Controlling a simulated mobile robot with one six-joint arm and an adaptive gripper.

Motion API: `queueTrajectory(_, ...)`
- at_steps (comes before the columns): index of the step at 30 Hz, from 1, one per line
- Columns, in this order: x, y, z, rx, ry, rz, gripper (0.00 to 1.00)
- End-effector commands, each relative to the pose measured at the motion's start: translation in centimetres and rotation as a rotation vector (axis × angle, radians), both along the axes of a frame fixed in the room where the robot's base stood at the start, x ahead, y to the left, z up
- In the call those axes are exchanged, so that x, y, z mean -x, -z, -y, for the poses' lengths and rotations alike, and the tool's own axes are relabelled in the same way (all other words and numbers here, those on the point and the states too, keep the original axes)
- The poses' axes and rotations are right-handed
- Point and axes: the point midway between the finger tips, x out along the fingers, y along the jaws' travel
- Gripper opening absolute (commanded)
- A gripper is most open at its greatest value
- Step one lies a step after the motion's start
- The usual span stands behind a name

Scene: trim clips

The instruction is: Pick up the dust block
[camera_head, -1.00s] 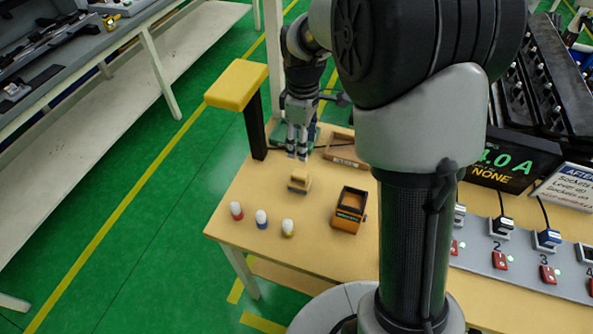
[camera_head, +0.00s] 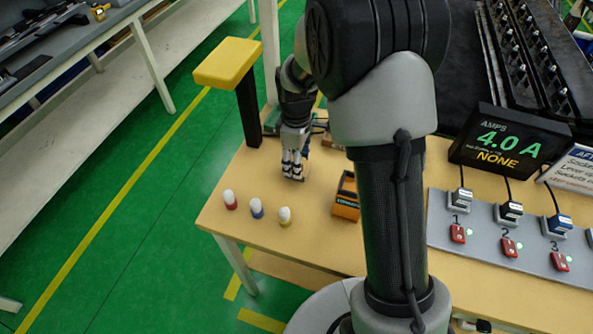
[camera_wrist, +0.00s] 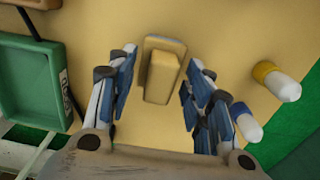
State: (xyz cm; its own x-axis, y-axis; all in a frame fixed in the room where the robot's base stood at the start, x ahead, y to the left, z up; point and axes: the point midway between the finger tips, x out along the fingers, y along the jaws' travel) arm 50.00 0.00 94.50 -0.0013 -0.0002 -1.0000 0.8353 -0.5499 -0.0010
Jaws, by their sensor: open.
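The dust block (camera_wrist: 162,75), a tan block with a wider grey-edged plate at its far end, sits on the table between the spread fingers of my gripper (camera_wrist: 158,100) in the wrist view. There is a gap on each side, and the fingers do not visibly touch it. In the head view my gripper (camera_head: 293,172) points down at the tabletop, and its fingers hide most or all of the block. My gripper is open and empty.
White-capped bottles with red (camera_head: 230,199), blue (camera_head: 256,208) and yellow (camera_head: 285,216) bases stand near the table's front edge. An orange-and-black box (camera_head: 346,197) stands to the right. A green tray (camera_wrist: 30,85) shows in the wrist view. A yellow-topped post (camera_head: 228,64) rises behind left.

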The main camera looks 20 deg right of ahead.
Motion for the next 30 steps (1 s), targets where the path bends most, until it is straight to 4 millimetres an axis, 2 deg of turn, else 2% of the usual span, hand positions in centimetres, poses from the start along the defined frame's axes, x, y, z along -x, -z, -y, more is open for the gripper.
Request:
queueTrajectory(2,0.0,0.52,0.01,0.0,0.0,0.0,0.47)
queueTrajectory(8,-0.02,0.35,0.02,0.0,0.001,0.001,0.45)
queueTrajectory(27,0.0,0.36,0.02,0.0,0.001,0.0,0.03)
queueTrajectory(30,-0.01,0.35,0.02,0.001,0.001,0.001,0.0)
